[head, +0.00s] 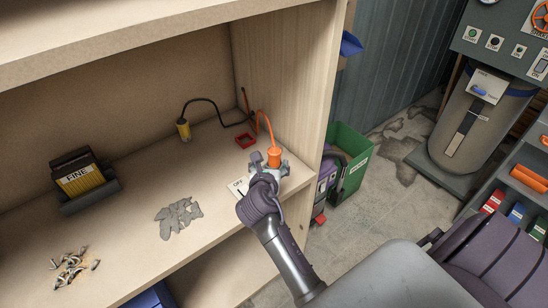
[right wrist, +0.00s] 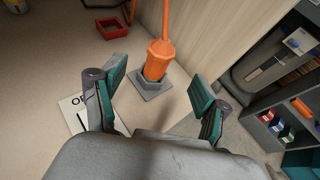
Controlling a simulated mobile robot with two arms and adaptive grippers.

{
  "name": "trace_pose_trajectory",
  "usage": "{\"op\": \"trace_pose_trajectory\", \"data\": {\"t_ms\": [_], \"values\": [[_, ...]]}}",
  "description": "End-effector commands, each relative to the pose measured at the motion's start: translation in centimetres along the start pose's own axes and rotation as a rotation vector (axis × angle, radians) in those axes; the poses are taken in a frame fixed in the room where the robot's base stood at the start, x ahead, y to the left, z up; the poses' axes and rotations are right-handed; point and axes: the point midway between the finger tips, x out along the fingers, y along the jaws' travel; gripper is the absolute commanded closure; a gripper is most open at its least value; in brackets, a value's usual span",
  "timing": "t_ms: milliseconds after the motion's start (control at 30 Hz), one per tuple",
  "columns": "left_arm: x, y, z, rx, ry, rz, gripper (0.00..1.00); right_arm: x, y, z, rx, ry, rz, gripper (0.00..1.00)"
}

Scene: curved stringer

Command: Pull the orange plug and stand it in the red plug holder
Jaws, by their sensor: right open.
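The orange plug (head: 274,157) stands upright in a grey socket (head: 283,168) on the shelf board, its orange cord rising from the top. My right gripper (right wrist: 158,88) is open and empty, one finger on each side of the plug with gaps. In the head view my right gripper (head: 268,174) is right in front of the plug. The red plug holder (head: 246,140), a small square frame, is behind and left of the plug and looks empty. My left gripper is not in view.
A yellow-and-black plug (head: 183,129) stands on a black cord farther left. A card marked OFF (head: 238,187) lies beside the socket. A box marked FINE (head: 78,177), grey flakes (head: 178,217) and metal scraps (head: 73,268) are leftward. The wooden side wall (head: 290,70) is close right.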

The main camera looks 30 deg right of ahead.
Motion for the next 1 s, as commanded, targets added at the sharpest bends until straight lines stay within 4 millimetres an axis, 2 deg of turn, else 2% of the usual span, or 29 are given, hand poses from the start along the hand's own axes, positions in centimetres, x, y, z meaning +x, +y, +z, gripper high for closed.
{"op": "trace_pose_trajectory", "data": {"t_ms": [133,433,700,1000], "values": [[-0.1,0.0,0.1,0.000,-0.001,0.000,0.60,2.7,0.0,0.1,0.002,0.001,-0.001,0.26],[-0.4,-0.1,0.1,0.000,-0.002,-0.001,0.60,5.2,-0.1,0.0,0.003,0.003,0.000,0.26],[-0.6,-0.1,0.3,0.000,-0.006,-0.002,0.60,9.0,-0.2,-0.1,0.004,0.002,0.000,0.26],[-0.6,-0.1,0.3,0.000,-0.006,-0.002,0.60,9.4,-0.2,-0.1,0.004,0.002,0.001,0.28]]}}
